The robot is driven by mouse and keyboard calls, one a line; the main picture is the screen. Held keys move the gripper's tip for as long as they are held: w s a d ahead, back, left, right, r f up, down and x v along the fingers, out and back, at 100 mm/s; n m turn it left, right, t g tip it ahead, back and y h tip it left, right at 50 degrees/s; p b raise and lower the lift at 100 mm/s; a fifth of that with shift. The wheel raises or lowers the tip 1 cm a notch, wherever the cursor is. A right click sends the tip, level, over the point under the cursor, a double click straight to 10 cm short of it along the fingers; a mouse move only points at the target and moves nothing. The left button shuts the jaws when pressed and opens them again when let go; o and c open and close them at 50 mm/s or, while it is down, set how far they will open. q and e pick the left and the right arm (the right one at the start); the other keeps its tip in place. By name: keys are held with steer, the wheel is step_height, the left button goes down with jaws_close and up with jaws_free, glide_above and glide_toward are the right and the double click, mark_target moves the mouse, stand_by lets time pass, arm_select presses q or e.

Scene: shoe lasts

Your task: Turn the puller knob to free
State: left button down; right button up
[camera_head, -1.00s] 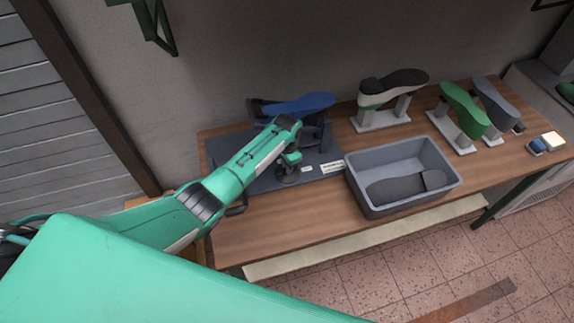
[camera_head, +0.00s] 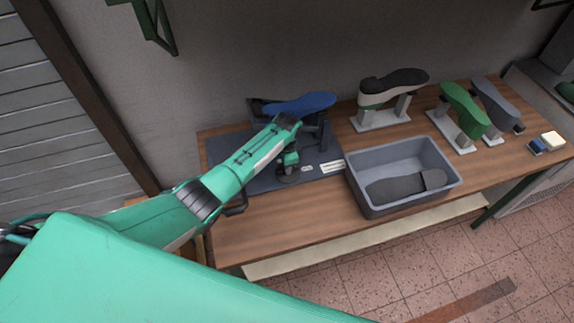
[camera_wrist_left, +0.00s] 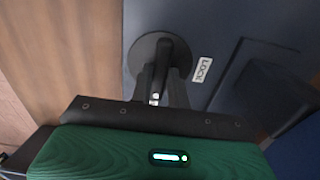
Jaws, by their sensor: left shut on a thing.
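The puller knob (camera_wrist_left: 145,55) is a round dark disc with a raised grip bar, set on the dark base plate (camera_wrist_left: 222,25) in the left wrist view. A white label reading LOCK (camera_wrist_left: 203,69) lies just right of it. My left gripper (camera_wrist_left: 162,88) is shut on the knob's grip bar; its fingers hide part of the knob. In the head view my left gripper (camera_head: 289,163) reaches down onto the knob (camera_head: 287,175) at the plate's front. A blue last (camera_head: 305,104) sits on the dark puller stand behind it. My right gripper is not in view.
A grey bin (camera_head: 455,172) holding a dark sole (camera_head: 400,188) stands right of the plate. A second white label (camera_head: 333,167) lies between. Black (camera_head: 400,80), green (camera_head: 463,108) and grey (camera_head: 495,100) lasts stand farther right. Bare wood (camera_head: 290,220) lies in front.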

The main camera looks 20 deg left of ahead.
arm_select(q)
steer(key=c, duration=1.4)
jaws_free()
steer(key=shift+w+d+r, duration=0.1)
steer(key=shift+o, duration=0.3)
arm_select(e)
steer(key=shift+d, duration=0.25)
